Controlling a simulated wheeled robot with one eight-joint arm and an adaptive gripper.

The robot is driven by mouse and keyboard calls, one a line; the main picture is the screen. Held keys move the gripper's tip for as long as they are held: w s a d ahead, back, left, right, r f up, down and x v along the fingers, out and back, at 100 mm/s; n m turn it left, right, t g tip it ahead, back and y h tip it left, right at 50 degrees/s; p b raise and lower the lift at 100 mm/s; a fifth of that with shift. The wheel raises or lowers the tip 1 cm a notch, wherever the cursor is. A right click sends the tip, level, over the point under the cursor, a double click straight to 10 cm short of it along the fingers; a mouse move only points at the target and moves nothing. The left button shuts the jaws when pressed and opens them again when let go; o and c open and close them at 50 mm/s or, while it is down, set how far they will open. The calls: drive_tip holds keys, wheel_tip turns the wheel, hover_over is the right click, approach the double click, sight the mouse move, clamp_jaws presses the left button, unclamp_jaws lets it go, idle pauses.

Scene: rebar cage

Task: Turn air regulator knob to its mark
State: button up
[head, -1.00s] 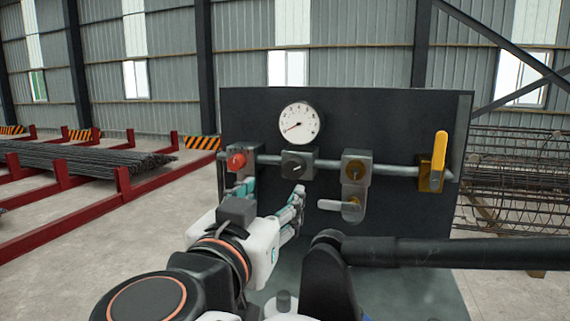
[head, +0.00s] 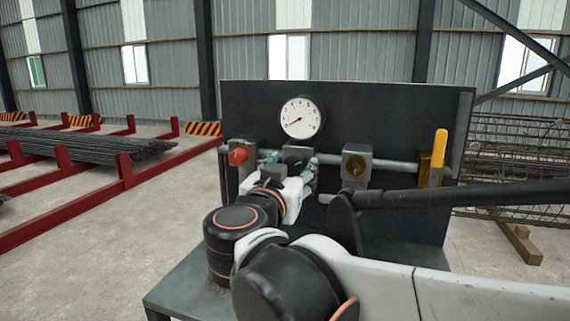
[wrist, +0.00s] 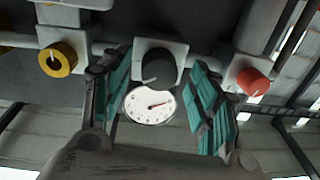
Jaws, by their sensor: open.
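The air regulator (head: 296,155) is a dark block on the pipe below the white gauge, mostly hidden by my arm in the head view. In the wrist view its round black knob (wrist: 158,68) shows a light pointer line and sits between my teal-padded fingers. My gripper (wrist: 165,95) is open, with one finger on each side of the knob; I see no clear contact. In the head view my gripper (head: 300,180) is at the regulator. The white gauge (head: 301,117) has its red needle toward the lower left; it also shows in the wrist view (wrist: 150,104).
A red knob (head: 238,156) is left of the regulator, close to one finger in the wrist view. A brass-coloured knob (head: 355,167) is to the right. A yellow lever (head: 438,157) stands at the panel's right. The pipe runs along the dark panel (head: 400,110).

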drive_tip(key=shift+w+d, duration=0.2)
drive_tip(key=shift+w, duration=0.4)
drive_tip(key=c, duration=1.1)
drive_tip(key=shift+o, duration=0.2)
